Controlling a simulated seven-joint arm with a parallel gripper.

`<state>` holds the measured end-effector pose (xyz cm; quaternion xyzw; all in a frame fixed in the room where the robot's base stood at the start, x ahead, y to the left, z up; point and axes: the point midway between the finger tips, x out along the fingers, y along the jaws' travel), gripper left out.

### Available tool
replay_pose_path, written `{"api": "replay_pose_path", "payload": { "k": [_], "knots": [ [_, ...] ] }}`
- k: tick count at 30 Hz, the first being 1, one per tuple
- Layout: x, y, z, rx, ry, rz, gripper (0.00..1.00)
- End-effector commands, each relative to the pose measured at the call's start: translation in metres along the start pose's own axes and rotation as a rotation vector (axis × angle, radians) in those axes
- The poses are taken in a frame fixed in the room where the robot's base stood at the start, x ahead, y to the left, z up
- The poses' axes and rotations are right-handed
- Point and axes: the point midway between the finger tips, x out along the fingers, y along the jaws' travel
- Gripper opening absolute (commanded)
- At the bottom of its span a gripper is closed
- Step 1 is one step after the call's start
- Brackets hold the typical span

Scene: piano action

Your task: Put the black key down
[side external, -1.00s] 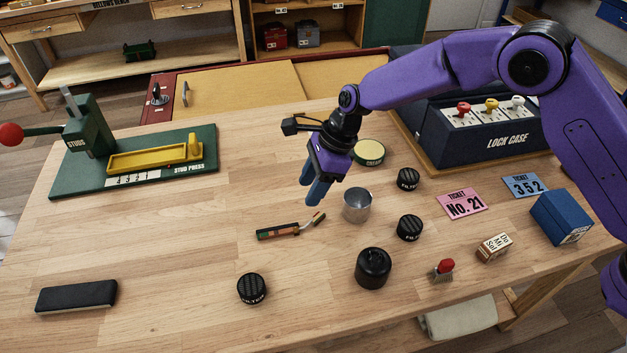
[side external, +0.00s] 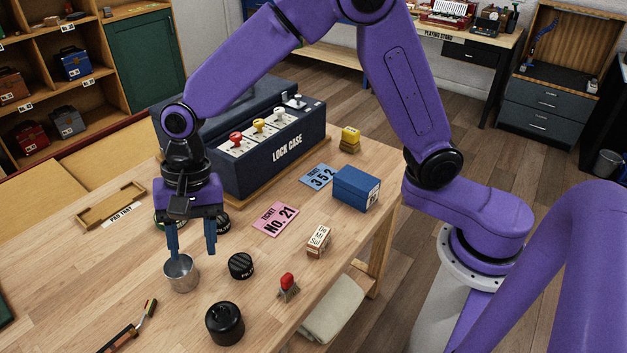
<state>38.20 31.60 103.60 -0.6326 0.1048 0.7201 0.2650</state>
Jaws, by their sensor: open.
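No separate black key can be made out for certain. The dark blue lock case (side external: 285,152) at the back carries a red-topped key (side external: 236,139), a yellow-topped key (side external: 258,125) and a white-topped key (side external: 280,113). A fourth small key (side external: 298,101) stands at the far end of the row; its colour is too small to tell. My gripper (side external: 192,252) is open and empty, pointing down in front of the case's left end. Its left finger is by the rim of a metal cup (side external: 181,274); I cannot tell whether they touch.
Black filter caps, one in front (side external: 241,266), and a black round pot (side external: 225,325) stand near the cup. Pink (side external: 274,219) and blue (side external: 318,177) tickets, a blue box (side external: 356,188) and a red-topped piece (side external: 288,287) lie right. A pad tray (side external: 110,207) is left.

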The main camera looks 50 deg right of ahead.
Motion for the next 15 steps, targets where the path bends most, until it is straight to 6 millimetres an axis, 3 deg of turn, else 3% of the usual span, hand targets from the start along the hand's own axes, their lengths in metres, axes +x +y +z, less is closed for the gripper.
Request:
{"api": "replay_pose_path", "payload": {
  "k": [6, 15],
  "knots": [
    [-0.037, 0.082, 0.024, -0.439, 0.021, 0.059, 0.48],
    [-0.072, 0.205, 0.049, -1.04, 0.028, 0.155, 0.48]
  ]
}}
